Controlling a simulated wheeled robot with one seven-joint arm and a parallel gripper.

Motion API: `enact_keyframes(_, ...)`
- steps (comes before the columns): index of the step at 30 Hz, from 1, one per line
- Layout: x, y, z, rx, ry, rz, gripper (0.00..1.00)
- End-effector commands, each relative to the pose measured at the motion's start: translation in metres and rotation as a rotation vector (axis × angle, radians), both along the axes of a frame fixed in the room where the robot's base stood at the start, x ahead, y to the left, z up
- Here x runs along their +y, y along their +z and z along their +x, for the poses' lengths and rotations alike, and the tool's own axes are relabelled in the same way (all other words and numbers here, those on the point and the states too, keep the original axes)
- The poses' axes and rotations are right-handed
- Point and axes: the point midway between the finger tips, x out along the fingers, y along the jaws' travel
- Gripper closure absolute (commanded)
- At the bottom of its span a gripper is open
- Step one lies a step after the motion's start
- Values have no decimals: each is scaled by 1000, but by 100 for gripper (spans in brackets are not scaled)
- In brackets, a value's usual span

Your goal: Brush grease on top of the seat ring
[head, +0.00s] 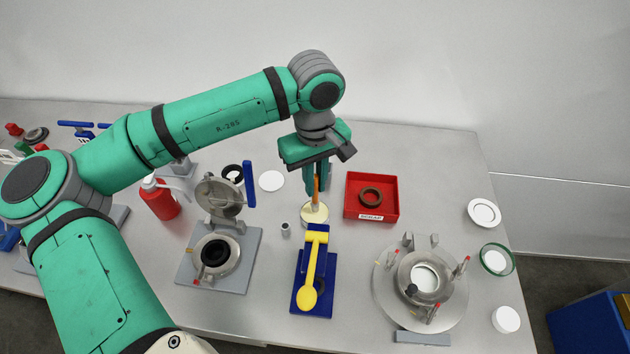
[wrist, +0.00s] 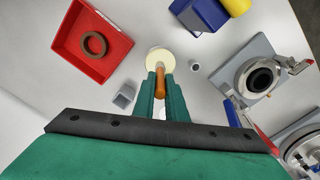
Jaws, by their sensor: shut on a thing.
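My gripper (head: 317,186) is shut on the orange handle of a brush (head: 316,194), pointing down; the handle also shows between the fingers in the wrist view (wrist: 160,84). Below it is a round pot with a cream-coloured top (head: 314,214), also in the wrist view (wrist: 159,58). The brush's lower end is at the pot; whether the bristles touch the grease cannot be told. A metal fitting with a black ring (head: 204,251) sits on a grey plate, its hinged lid open. Which part is the seat ring is not certain.
A red tray (head: 360,211) holds a brown ring (head: 371,196). A clamped round flange (head: 386,286) stands right. A red bottle (head: 158,198) and blue-handled lid (head: 222,198) stand left. A small grey cup (head: 285,229) is near the pot.

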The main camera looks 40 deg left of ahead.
Motion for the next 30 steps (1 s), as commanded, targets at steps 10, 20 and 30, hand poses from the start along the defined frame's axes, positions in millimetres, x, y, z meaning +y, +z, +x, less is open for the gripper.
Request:
enact_keyframes(10,0,-3,0,0,0,0,100)
enact_keyframes(20,0,-7,0,0,0,0,100)
enact_keyframes(30,0,-10,0,0,0,-1,100)
